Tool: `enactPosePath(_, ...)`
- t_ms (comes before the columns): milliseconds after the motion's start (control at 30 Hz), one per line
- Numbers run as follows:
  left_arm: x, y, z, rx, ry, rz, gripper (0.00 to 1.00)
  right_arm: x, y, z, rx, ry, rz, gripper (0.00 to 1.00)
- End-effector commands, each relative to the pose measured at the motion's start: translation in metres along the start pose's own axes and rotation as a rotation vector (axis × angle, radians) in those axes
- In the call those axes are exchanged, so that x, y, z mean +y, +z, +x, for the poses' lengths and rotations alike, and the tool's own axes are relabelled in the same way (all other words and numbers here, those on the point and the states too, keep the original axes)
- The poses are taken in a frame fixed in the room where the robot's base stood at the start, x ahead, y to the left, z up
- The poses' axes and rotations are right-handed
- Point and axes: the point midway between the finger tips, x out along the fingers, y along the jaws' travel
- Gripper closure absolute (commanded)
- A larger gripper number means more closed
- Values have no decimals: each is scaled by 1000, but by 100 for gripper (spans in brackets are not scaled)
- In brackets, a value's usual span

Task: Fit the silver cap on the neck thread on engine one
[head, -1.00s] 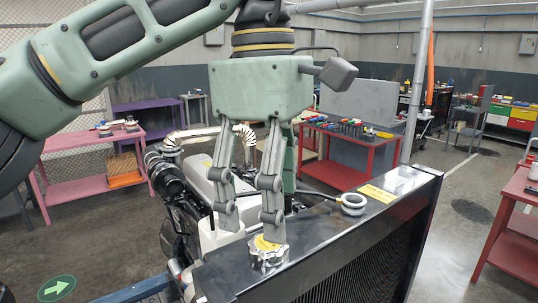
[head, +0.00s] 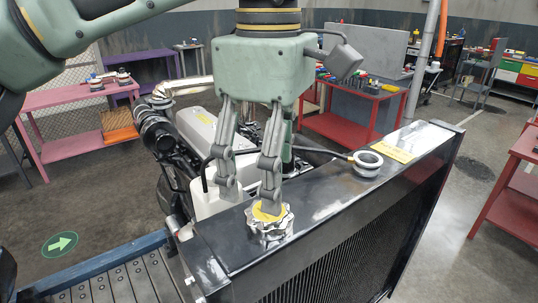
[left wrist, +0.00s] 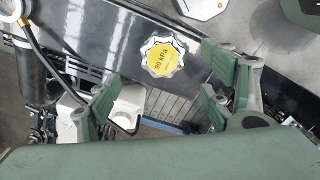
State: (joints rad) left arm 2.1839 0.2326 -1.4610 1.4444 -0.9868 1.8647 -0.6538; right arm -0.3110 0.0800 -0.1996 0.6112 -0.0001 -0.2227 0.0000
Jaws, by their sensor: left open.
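The silver cap (head: 268,222), with a scalloped rim and a yellow label, sits on the black radiator top (head: 225,241) near its left end. In the left wrist view the cap (left wrist: 163,56) reads 90 kPa. A pale ring-shaped neck (head: 367,163) stands open farther right on the same top. My left gripper (head: 245,198) is open, pointing down beside and behind the cap. In the left wrist view, my left gripper's fingers (left wrist: 160,90) are wide apart with nothing between them, and the cap lies beyond their tips. The right gripper is out of view.
A dark hose (head: 320,151) runs to the neck. The white tank (head: 213,207) and the engine (head: 165,140) lie behind the radiator. A yellow label (head: 390,149) lies beyond the neck. Red (head: 355,121) and pink (head: 75,97) tables stand farther back.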

Motion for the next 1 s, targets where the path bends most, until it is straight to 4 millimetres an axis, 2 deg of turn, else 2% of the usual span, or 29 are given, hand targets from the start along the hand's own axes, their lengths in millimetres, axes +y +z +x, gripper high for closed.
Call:
enactPosePath(33,0,0,9,0,0,1,27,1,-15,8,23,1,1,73)
enactPosePath(100,0,0,16,0,0,1,27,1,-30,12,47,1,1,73)
enactPosePath(200,0,0,26,0,0,2,27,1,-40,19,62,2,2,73)
enactPosePath(300,0,0,35,0,0,2,27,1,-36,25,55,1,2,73)
enactPosePath(500,0,0,47,0,0,1,27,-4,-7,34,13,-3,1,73)
enactPosePath(600,0,0,50,0,0,0,27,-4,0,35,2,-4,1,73)
enactPosePath(1000,0,0,51,0,0,1,27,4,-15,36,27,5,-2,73)
